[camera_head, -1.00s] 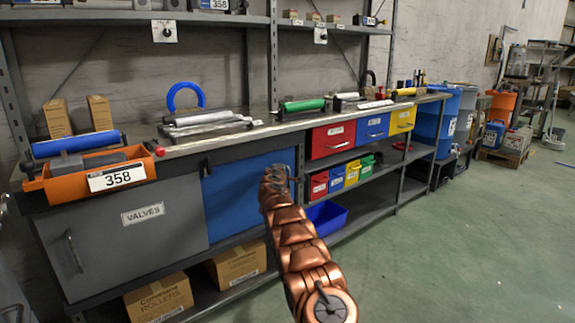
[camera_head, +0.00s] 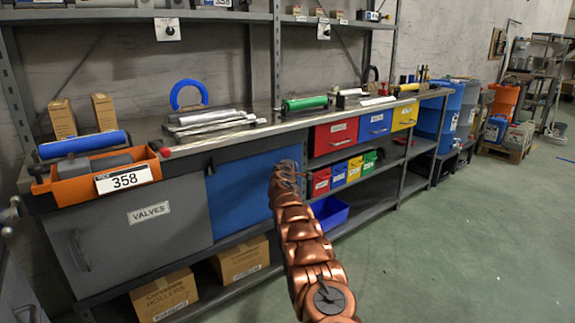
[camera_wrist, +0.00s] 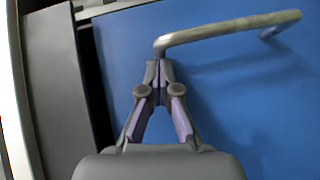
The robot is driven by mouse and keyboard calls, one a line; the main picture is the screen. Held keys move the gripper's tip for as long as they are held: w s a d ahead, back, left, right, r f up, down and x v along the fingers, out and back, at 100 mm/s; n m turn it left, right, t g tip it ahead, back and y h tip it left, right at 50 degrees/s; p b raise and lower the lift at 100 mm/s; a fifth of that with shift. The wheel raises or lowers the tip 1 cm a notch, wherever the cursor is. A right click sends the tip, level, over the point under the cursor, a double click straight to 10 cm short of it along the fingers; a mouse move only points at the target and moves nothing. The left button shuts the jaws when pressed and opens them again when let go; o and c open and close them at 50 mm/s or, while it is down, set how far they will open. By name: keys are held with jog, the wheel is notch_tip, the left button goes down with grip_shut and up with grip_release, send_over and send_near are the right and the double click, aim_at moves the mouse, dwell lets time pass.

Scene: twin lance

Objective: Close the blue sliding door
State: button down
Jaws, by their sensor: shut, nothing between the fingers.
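The blue sliding door (camera_head: 238,190) is in the lower cabinet, right of the grey VALVES panel, in the head view. It fills most of the wrist view (camera_wrist: 235,95). A bent metal bar handle (camera_wrist: 225,30) stands out from the door there. My gripper (camera_wrist: 158,66) is shut and empty, its fingertips close to the handle's left bend. I cannot tell whether they touch it. In the head view my arm covers part of the door's right side, and the handle cannot be made out clearly.
The grey VALVES panel (camera_head: 120,225) is left of the blue door. Red (camera_head: 334,135), blue and yellow drawers are to the right, above small coloured bins. Cardboard boxes (camera_head: 238,259) lie on the low shelf. An orange tray (camera_head: 58,188) sits on the worktop. The green floor at right is clear.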

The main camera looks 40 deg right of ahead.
jog(key=shift+s+d+f+b, duration=0.15)
jog(key=shift+s+d+b, duration=0.2)
jog(key=shift+s+d, duration=0.15)
jog(key=s+a+r+b, duration=0.2)
jog(key=s+a+b, duration=0.2)
jog(key=a+b, duration=0.5)
jog(key=a, duration=0.3)
jog(key=shift+s+a+r+b, duration=0.2)
jog(key=shift+s+a+b, duration=0.05)
jog(key=shift+s+b, duration=0.15)
dwell(0.3)
